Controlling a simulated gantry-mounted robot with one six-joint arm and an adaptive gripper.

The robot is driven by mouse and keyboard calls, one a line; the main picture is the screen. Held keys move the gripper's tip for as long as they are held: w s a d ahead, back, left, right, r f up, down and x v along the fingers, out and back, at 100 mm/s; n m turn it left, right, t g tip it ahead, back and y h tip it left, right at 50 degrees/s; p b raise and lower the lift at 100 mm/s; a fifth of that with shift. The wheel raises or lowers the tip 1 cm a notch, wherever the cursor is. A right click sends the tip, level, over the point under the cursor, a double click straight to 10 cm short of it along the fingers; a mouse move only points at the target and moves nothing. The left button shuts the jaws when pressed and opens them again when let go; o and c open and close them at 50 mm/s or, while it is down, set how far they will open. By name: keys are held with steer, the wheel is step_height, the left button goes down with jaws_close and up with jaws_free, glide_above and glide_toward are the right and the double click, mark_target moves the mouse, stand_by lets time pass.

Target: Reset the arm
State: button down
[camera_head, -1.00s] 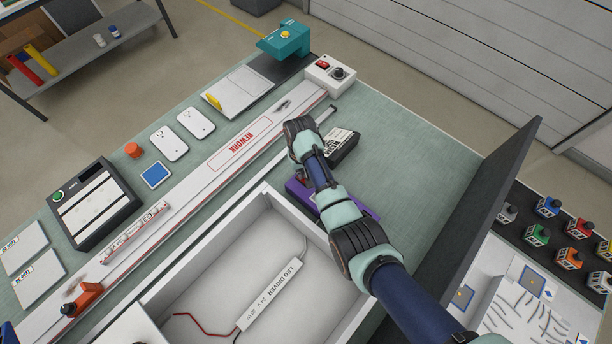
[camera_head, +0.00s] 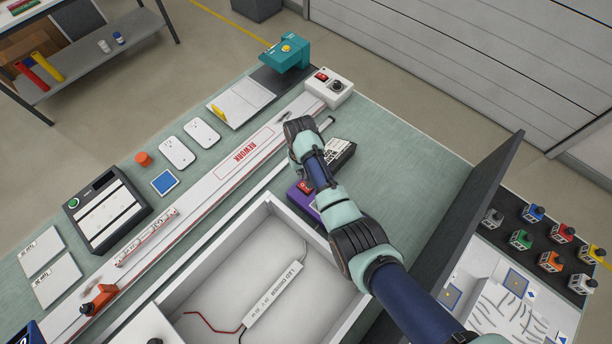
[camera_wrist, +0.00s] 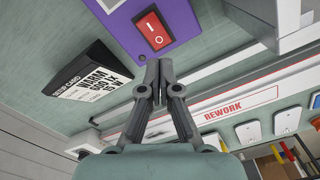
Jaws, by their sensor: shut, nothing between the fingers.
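My gripper shows in the wrist view (camera_wrist: 152,68) with its two dark fingers together and nothing between them. In the head view my arm reaches in from the lower right, and its wrist hides the fingers. A purple box with a red rocker switch (camera_head: 303,188) lies partly under my arm; it also shows in the wrist view (camera_wrist: 188,38), just beyond the fingertips in the picture. I cannot tell whether the fingers touch it. A black box with a white label (camera_head: 340,152) lies beside my wrist; it is left of the fingers in the wrist view (camera_wrist: 88,85).
A white open box (camera_head: 190,285) holds an LED driver (camera_head: 272,296) with wires. A dark upright panel (camera_head: 470,215) stands right of my arm. A long rail marked REWORK (camera_head: 245,152) crosses the table. Green table surface is clear at upper right (camera_head: 400,140).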

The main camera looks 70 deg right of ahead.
stand_by(0.4)
steer(key=w+a+r+n+t+h+p, duration=0.2)
steer(key=w+a+r+n+t+p, duration=0.25)
steer(key=w+a+r, duration=1.05)
steer(key=s+a+r+n+t+y+p, duration=0.1)
steer(key=s+a+r+n+t, duration=0.2)
steer(key=a+r, duration=0.8)
steer(key=s+a+r+n+t+y+p, duration=0.1)
steer(key=a+r+t, duration=0.4)
steer(key=a+r, duration=0.7)
steer(key=s+a+n+p, duration=0.1)
steer(key=s+a+n, duration=0.1)
steer(key=shift+s+a+r+p, duration=0.15)
steer(key=shift+s+r+p, duration=0.15)
